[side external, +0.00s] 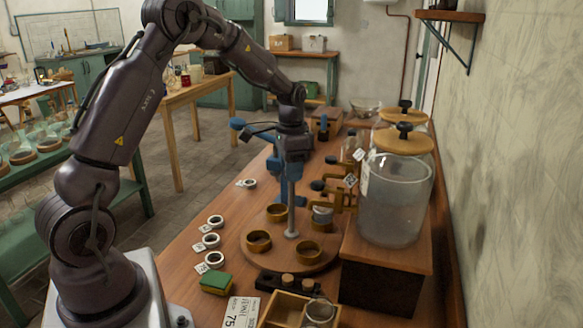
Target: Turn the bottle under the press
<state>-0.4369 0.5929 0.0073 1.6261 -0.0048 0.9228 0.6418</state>
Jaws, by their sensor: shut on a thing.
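A round wooden turntable (268,258) carries several brass ring holders and a pale metal post (291,205) upright at its centre. My gripper (291,158) points down over the turntable and is shut on the upper part of this post. A small bottle (322,216) seems to stand in the ring at the turntable's right side; its upper part is partly hidden by the taps. The blue press (270,168) stands behind the turntable, with a lever at its upper left, partly hidden by my gripper. Whether anything is directly under the press is hidden.
Large glass jars (395,195) with wooden lids and brass taps (340,200) stand close on the right, on a wooden box. White rings (211,240) with tags lie along the left edge. A green sponge (216,283) and a wooden tray (268,315) sit in front.

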